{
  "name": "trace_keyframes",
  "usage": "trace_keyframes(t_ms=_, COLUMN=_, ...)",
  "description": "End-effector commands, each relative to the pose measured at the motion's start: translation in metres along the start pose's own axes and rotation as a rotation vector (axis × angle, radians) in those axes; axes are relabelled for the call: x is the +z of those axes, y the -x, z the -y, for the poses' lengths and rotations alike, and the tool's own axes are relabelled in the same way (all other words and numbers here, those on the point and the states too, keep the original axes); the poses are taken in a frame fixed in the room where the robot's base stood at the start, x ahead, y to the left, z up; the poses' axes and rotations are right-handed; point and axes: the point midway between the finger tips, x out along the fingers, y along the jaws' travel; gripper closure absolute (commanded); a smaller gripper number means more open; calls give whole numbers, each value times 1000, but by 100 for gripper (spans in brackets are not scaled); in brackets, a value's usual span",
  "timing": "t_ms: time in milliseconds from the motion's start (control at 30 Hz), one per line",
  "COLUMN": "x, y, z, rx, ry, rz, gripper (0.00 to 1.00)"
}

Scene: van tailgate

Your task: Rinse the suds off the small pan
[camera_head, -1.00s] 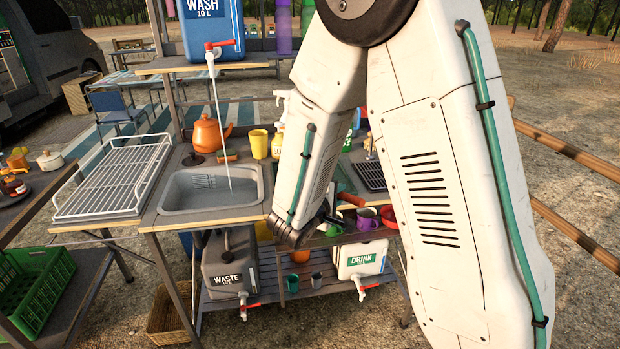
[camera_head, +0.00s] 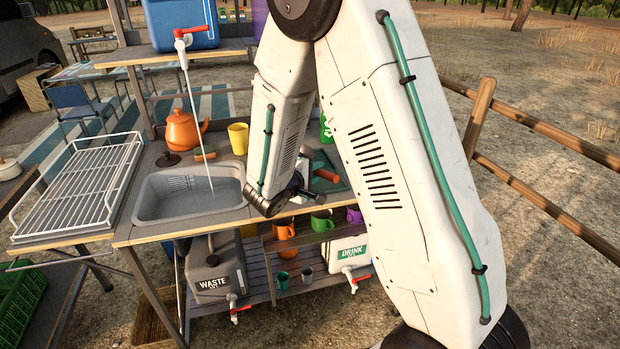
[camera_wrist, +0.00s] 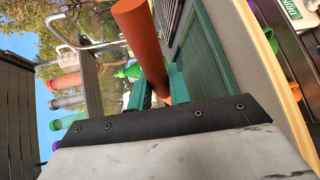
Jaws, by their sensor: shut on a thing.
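The small pan's bowl and any suds are not visible in either view. A red-orange handle (camera_head: 326,175) sticks out at the right of the counter, beside my wrist. In the wrist view my gripper (camera_wrist: 158,86) has its teal fingers shut around this thick handle. I cannot see what the handle joins. In the body view the fingers are hidden behind my arm. Water (camera_head: 190,100) runs from the red tap (camera_head: 187,36) into the grey sink (camera_head: 160,205). The handle is to the right of the sink, away from the stream.
A white wire rack (camera_head: 85,185) stands left of the sink. An orange kettle (camera_head: 184,130), a sponge (camera_head: 204,153) and a yellow cup (camera_head: 238,138) stand behind it. A dark green board (camera_wrist: 215,60) lies beside the handle. Mugs (camera_head: 285,229) and the waste container (camera_head: 215,275) are below.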

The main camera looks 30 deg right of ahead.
Motion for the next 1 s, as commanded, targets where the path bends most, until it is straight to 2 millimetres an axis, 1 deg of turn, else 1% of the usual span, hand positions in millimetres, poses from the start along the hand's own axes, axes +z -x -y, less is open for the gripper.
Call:
trace_keyframes(t_ms=67, x=-2, y=-5, z=-1, rx=1, ry=-2, rz=3, gripper=100)
trace_keyframes(t_ms=200, x=-2, y=-13, z=22, rx=-1, ry=1, rz=9, gripper=100)
trace_keyframes(t_ms=300, x=-1, y=-19, z=31, rx=0, ry=-2, rz=12, gripper=100)
trace_keyframes(t_ms=667, x=-2, y=-19, z=35, rx=0, ry=-4, rz=11, gripper=100)
trace_keyframes(t_ms=700, x=-2, y=-19, z=35, rx=-1, ry=-3, rz=11, gripper=70)
trace_keyframes(t_ms=733, x=-2, y=-18, z=35, rx=-1, ry=-3, rz=11, gripper=61)
trace_keyframes(t_ms=767, x=-2, y=-18, z=35, rx=-1, ry=-3, rz=10, gripper=59)
trace_keyframes(t_ms=1000, x=-2, y=-18, z=35, rx=-1, ry=-3, rz=9, gripper=59)
